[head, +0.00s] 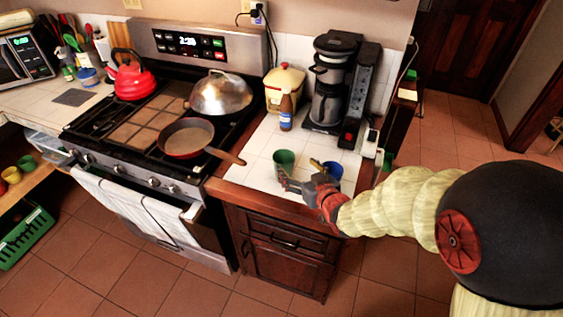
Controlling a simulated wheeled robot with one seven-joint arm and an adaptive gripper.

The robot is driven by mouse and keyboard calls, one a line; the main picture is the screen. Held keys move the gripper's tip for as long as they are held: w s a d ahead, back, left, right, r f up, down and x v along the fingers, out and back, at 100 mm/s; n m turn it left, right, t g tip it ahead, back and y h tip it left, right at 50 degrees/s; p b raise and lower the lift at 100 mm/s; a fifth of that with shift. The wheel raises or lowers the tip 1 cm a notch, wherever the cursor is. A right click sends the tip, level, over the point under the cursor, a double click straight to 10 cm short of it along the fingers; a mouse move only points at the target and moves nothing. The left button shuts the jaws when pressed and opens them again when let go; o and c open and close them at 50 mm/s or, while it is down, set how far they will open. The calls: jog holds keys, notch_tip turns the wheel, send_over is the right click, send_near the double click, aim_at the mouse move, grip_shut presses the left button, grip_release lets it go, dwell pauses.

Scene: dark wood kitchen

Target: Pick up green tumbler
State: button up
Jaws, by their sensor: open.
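The green tumbler (284,160) stands upright on the white tiled counter, right of the stove and close to the counter's front edge. My gripper (298,180) is open and just in front of the tumbler, at about its lower part. One finger overlaps the tumbler's bottom in the picture; I cannot tell whether it touches. A blue cup (333,170) stands right of the tumbler, partly hidden by my gripper.
A pan (187,138) on the stove has its handle reaching over the counter left of the tumbler. A brown bottle (286,113), a yellow canister (284,88) and a coffee maker (329,85) stand behind. A green crate (25,238) is at far left.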

aim_at(280, 155)
jog(key=b+x, duration=0.1)
jog(key=x, duration=0.1)
jog(key=a+b+x, duration=0.1)
jog(key=x, duration=0.5)
jog(key=shift+s+a+f+b, duration=0.2)
jog(key=shift+f+b, duration=0.05)
jog(key=shift+b, duration=0.15)
jog(key=shift+r, duration=0.1)
jog(key=shift+c, duration=0.9)
jog(key=c, duration=1.1)
